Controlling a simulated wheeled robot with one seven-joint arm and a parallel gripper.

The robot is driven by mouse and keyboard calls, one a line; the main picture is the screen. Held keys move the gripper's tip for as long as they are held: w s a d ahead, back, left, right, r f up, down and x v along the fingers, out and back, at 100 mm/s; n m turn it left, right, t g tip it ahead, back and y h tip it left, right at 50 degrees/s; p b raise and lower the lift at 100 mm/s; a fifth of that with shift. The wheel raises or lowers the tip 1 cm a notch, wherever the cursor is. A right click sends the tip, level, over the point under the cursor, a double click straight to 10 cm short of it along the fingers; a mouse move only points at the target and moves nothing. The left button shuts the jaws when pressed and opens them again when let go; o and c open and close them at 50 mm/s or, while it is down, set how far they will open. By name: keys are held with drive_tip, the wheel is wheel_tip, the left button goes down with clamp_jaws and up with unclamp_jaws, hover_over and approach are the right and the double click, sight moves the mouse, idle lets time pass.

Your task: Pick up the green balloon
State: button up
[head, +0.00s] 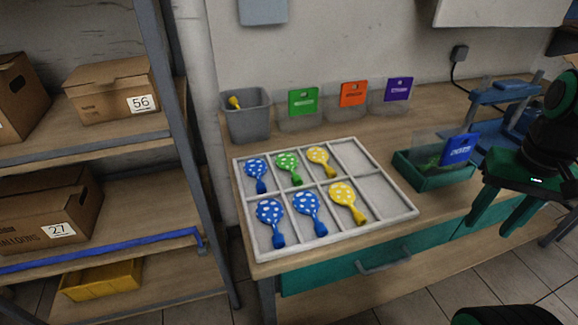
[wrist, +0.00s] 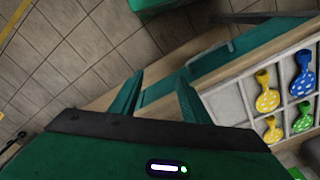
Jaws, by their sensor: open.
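The green balloon (head: 289,165), with white dots, lies flat in the back row of a light grey compartment tray (head: 324,240). It sits between a blue balloon (head: 257,173) on its left and a yellow balloon (head: 320,158) on its right. In the wrist view the green balloon (wrist: 303,118) shows near the right edge. My gripper (head: 500,220) is open and empty at the right, over the front edge of the table and well away from the tray. Its two fingers (wrist: 155,95) also show in the wrist view, with nothing between them.
Two blue balloons and another yellow balloon (head: 345,196) fill the front row. The right compartments are bare. A grey bin (head: 247,122) and clear holders with coloured cards stand behind. A green box (head: 440,176) with a blue card (head: 458,149) and a blue device (head: 495,120) stand right of the tray.

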drive_tip(key=w+a+r+n+t, duration=0.1)
drive_tip(key=w+a+n, duration=0.2)
drive_tip(key=w+a, duration=0.55)
drive_tip(key=n+t+y, duration=0.2)
drive_tip(key=n+t, duration=0.1)
drive_tip(key=n, duration=0.2)
approach(297, 176)
drive_tip(key=x, duration=0.2)
drive_tip(key=shift+w+a+f, duration=0.15)
drive_tip(key=shift+w+f, duration=0.1)
drive_tip(key=shift+w, duration=0.05)
drive_tip(key=shift+x, duration=3.1)
drive_tip(key=shift+s, duration=0.2)
drive_tip(key=c, duration=0.9)
